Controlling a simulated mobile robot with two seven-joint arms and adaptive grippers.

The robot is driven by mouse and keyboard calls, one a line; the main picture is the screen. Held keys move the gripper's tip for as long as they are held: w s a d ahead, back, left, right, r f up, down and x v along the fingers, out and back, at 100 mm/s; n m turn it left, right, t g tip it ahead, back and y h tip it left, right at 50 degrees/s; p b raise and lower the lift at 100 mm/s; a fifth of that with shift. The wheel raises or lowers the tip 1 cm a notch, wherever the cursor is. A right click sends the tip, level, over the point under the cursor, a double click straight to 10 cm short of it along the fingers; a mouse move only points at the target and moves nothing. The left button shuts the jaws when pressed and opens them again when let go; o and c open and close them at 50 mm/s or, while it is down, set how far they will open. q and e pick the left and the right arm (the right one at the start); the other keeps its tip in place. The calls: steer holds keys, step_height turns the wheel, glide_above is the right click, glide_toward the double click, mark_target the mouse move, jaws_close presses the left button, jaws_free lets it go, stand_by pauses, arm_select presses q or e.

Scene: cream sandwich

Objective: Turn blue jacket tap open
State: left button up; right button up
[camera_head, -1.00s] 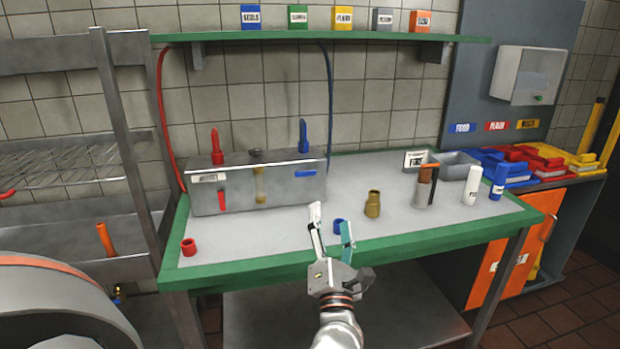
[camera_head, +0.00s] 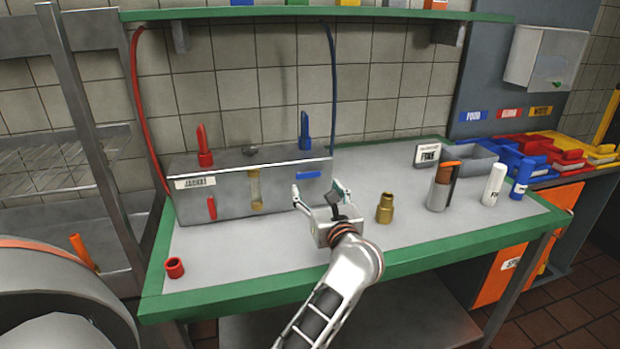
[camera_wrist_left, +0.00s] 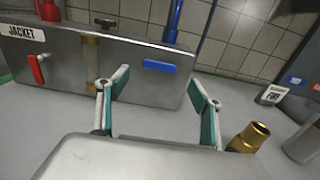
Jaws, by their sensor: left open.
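The blue jacket tap (camera_head: 308,175) is a flat horizontal handle on the front right of the steel jacket box (camera_head: 230,190). In the left wrist view the blue tap handle (camera_wrist_left: 159,66) lies level, ahead of and between the fingers. My left gripper (camera_head: 316,193) is open and empty, just in front of the box and apart from the handle. Its two teal-lined fingers (camera_wrist_left: 157,95) are spread wide in the wrist view. The right gripper does not show.
A red tap (camera_head: 211,208) and a sight tube (camera_head: 256,188) are on the same box. A brass fitting (camera_head: 385,208) stands right of my gripper. A red ring (camera_head: 174,267) lies at the front left. Bottles (camera_head: 493,184) stand farther right.

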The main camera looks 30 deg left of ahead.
mark_target(309, 176)
arm_select(q)
steer(key=x, duration=0.6)
steer(key=c, duration=1.1)
